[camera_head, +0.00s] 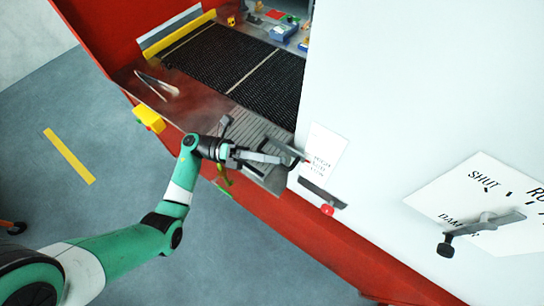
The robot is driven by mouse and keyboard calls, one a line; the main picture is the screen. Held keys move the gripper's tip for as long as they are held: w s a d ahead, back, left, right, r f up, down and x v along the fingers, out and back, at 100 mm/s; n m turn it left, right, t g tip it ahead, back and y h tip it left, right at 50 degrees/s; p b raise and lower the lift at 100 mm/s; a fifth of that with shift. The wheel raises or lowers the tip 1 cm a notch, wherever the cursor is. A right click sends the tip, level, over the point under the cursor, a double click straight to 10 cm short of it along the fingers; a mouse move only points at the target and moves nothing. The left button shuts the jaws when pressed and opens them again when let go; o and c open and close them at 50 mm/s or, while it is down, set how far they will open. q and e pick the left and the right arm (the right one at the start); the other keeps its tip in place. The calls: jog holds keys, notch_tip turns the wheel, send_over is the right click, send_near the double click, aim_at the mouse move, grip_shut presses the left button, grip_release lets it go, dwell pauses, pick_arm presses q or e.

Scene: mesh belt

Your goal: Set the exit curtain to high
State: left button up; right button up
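A white card (324,152) with printed lines, the top one seeming to read HIGH, is on the pale machine wall beside the belt's exit. A dark bar (322,192) with a red knob (327,210) sits just below it; I cannot tell which part sets the curtain. My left gripper (288,156) is at the belt's exit end, just left of the card, over a grey ribbed plate (262,126). Its dark fingers overlap dark parts there, so its opening and any contact are unclear. The curtain itself is not clearly seen. My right gripper is out of view.
A black mesh belt (225,62) runs behind the gripper between red sides. A damper placard (455,200) with a grey lever (487,226) is on the wall at the right. A yellow block (149,118) sits on the red edge. Grey floor (110,110) lies left.

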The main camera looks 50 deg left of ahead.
pick_arm(q)
jog(key=shift+f, duration=0.1)
jog(key=shift+s+a+f, duration=0.1)
jog(key=shift+s+a, duration=0.1)
jog(key=shift+a, duration=0.2)
jog(key=b+v, duration=0.3)
jog(key=v, duration=0.7)
jog(key=shift+s+a+b, duration=0.25)
jog(key=shift+s+b, duration=0.05)
